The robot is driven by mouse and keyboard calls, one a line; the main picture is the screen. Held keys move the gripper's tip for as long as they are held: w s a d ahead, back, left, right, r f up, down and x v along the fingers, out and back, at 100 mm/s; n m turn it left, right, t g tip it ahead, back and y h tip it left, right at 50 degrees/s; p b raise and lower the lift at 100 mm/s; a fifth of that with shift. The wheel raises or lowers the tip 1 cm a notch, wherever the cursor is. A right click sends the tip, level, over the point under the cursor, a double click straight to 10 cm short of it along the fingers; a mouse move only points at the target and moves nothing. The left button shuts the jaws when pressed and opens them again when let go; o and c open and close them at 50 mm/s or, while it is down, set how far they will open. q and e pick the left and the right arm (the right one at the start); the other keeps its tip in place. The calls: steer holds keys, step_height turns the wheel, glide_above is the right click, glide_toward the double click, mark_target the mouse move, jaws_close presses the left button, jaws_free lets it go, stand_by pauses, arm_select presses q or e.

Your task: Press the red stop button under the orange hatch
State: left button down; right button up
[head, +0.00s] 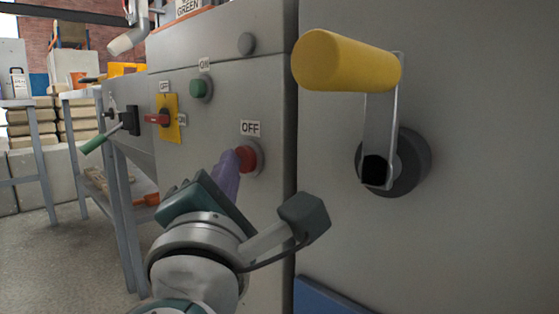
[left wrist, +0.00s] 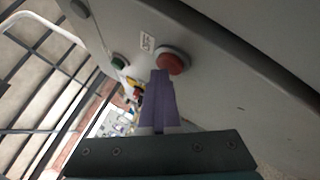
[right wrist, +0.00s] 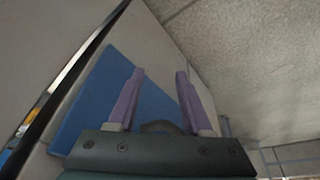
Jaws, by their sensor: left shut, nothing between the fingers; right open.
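The red button (head: 250,157) sits in a grey collar on the grey cabinet front, under an OFF label. It also shows in the left wrist view (left wrist: 172,63). My left gripper (head: 238,154) is shut and empty, its purple fingertips at the left edge of the button. I cannot tell whether they touch it. No orange hatch covers the button; an orange strip (head: 200,27) runs along the cabinet's top edge. My right gripper (right wrist: 160,74) is open and empty near a blue panel (right wrist: 97,105), away from the button.
A green button (head: 198,88) and a red rotary switch on a yellow plate (head: 168,112) are farther left on the cabinet. A crank with a yellow handle (head: 340,62) sticks out at right. A green-handled lever (head: 95,143) and metal tables stand at left.

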stand_by(0.4)
arm_select(q)
steer(key=shift+s+a+p, duration=0.4)
steer(key=shift+s+a, duration=0.05)
steer(key=shift+s, duration=0.2)
steer(key=s+a, duration=0.1)
steer(key=s, duration=0.1)
steer(key=s+a+p, duration=0.1)
steer(key=s+a, duration=0.1)
stand_by(0.4)
stand_by(0.4)
